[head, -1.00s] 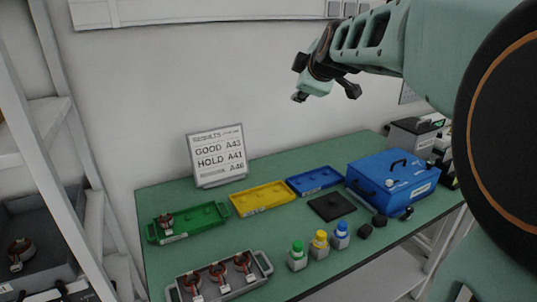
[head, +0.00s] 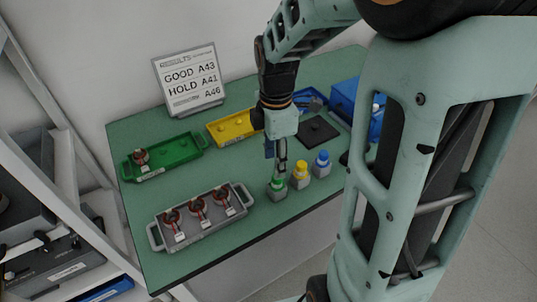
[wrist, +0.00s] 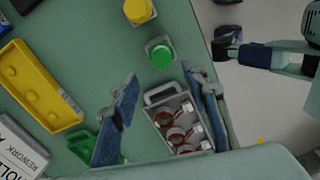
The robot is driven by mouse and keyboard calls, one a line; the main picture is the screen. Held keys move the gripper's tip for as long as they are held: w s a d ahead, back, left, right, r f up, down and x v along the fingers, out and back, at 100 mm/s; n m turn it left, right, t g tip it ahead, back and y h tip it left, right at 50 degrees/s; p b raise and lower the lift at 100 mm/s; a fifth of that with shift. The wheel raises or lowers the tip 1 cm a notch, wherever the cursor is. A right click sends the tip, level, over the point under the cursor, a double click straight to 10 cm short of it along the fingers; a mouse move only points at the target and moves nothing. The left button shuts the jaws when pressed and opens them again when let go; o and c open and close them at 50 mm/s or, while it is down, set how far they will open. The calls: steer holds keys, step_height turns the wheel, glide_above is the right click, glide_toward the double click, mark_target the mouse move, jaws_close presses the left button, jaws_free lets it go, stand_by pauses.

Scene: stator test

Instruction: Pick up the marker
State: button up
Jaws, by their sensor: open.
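Three small grey bottle-like markers stand upright in a row near the table's front edge: green-capped (head: 277,191), yellow-capped (head: 300,176) and blue-capped (head: 321,164). I cannot tell which one the task means. My gripper (head: 277,158) points down just above the green-capped one and is open and empty. In the wrist view, the green cap (wrist: 161,54) lies just beyond the two blue-padded fingertips (wrist: 160,74), roughly between their lines. The yellow cap (wrist: 138,11) is at the top edge there. The blue-capped one is not seen in the wrist view.
A grey tray (head: 190,238) with three copper-wound stators lies left of the markers. Green (head: 180,152) and yellow (head: 222,138) trays lie behind, with a dark square pad (head: 318,131) and a blue case (head: 345,95) to the right. A sign (head: 189,80) stands at the back.

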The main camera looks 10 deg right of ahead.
mark_target(277, 185)
steer(key=shift+f, duration=0.95)
steer(key=f, duration=0.4)
steer(key=shift+s+d+f, duration=0.1)
steer(key=shift+s+d, duration=0.15)
steer(key=shift+d, duration=0.1)
steer(key=shift+f, duration=0.55)
steer(key=shift+c, duration=0.7)
jaws_close()
